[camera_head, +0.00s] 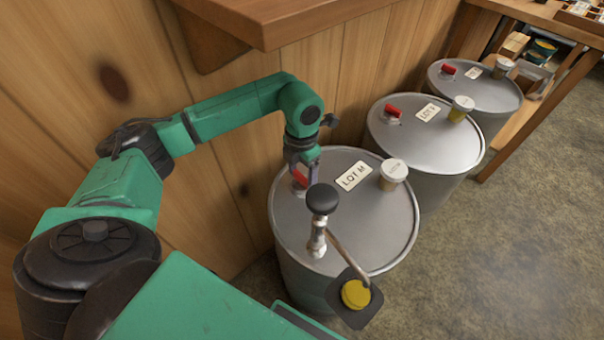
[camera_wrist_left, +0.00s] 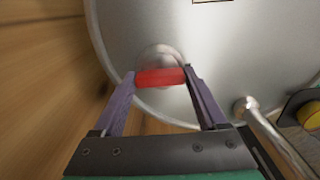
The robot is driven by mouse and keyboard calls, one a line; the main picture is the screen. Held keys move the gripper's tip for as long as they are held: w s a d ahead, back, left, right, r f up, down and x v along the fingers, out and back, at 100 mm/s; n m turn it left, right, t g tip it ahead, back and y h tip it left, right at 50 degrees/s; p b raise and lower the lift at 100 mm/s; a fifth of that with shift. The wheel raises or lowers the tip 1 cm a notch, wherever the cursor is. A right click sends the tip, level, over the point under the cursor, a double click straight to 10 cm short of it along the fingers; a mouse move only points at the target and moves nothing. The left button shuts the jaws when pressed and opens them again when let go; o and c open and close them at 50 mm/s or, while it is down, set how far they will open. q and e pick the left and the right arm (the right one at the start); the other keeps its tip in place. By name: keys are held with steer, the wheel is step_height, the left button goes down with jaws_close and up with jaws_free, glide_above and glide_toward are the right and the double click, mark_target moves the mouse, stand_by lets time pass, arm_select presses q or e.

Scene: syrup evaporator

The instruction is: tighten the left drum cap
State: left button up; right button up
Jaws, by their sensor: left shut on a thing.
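The left drum (camera_head: 330,225) is a grey metal drum labelled LOT M, nearest to me in the head view; its lid (camera_wrist_left: 230,60) fills much of the left wrist view. Its red cap (camera_head: 299,178) sits on a round fitting near the wall side of the lid. My left gripper (camera_head: 308,173) reaches down over this cap. In the left wrist view, its purple fingers are on both ends of the red cap (camera_wrist_left: 160,76), shut on it. My right gripper is not in view.
Two more grey drums (camera_head: 425,140) (camera_head: 480,92) with red caps stand behind. A beige cup-like piece (camera_head: 394,172) sits on the left drum. A metal stem with a black knob (camera_head: 322,198) and a yellow disc (camera_head: 355,294) rises in front. A wooden shelf (camera_head: 270,22) overhangs from the wall.

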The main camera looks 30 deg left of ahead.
mark_target(302, 176)
arm_select(q)
steer(key=o, duration=1.3)
steer(key=shift+r, duration=0.1)
step_height(302, 176, up, 14)
steer(key=shift+r, duration=0.25)
